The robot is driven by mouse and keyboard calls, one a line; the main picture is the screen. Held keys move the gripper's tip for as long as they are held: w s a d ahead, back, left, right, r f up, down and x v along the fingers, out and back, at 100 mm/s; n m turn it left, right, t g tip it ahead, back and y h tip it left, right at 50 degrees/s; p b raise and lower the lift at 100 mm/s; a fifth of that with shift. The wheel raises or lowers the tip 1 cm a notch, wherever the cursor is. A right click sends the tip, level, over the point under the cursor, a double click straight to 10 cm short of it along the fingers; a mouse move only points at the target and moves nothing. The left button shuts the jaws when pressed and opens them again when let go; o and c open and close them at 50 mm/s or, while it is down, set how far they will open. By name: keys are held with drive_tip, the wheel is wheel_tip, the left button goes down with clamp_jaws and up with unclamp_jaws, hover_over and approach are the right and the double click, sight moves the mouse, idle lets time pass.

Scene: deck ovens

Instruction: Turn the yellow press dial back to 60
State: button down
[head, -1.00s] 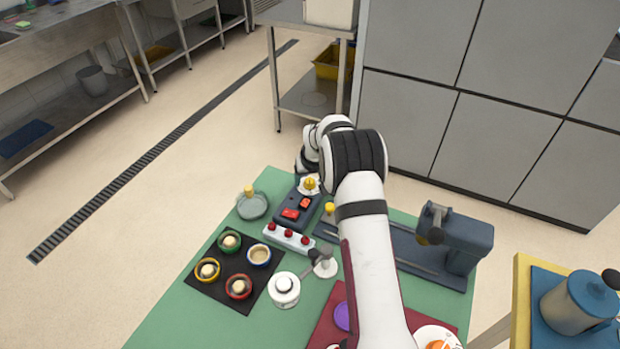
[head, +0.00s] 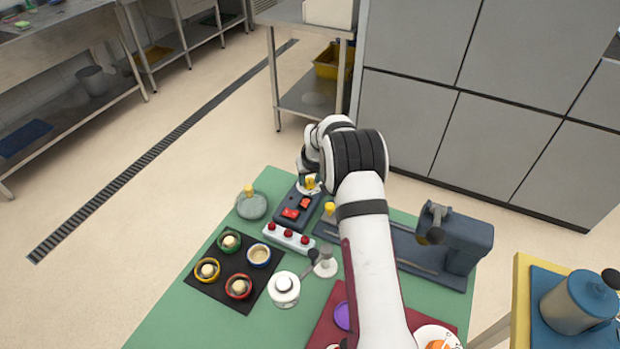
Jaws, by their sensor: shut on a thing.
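The yellow press dial (head: 310,183) sits on a pale round plate at the far end of a dark control box (head: 290,214) with red switches. My gripper (head: 309,178) is at the dial, reaching down from above, and is shut on it. The fingers are small here and partly hidden by my wrist. The dial's pointer and the scale marks are too small to read.
A white strip with red buttons (head: 288,237) lies in front of the box. A glass lid with a yellow knob (head: 251,206) is to its left. A dark press (head: 455,240) stands right. A black mat (head: 218,292) holds several ringed cups. Green table is bare at front left.

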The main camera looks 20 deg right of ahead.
drive_tip(key=n+y, duration=0.1)
drive_tip(key=n, duration=0.3)
drive_tip(key=n+y, duration=0.1)
drive_tip(key=n, duration=0.2)
drive_tip(key=shift+d+g+y, duration=0.25)
drive_tip(key=shift+g+y, duration=0.05)
drive_tip(key=shift+g, duration=0.1)
drive_tip(key=n, duration=0.3)
drive_tip(key=n+g+y, duration=0.1)
drive_tip(key=n, duration=0.1)
drive_tip(key=shift+w+d+n+y, duration=0.1)
drive_tip(key=shift+w+n+y, duration=0.05)
drive_tip(key=shift+n+y, duration=0.2)
drive_tip(key=shift+n+g, duration=0.3)
drive_tip(key=shift+n, duration=0.05)
drive_tip(key=shift+f, duration=0.1)
drive_tip(key=shift+c, duration=2.3)
unclamp_jaws()
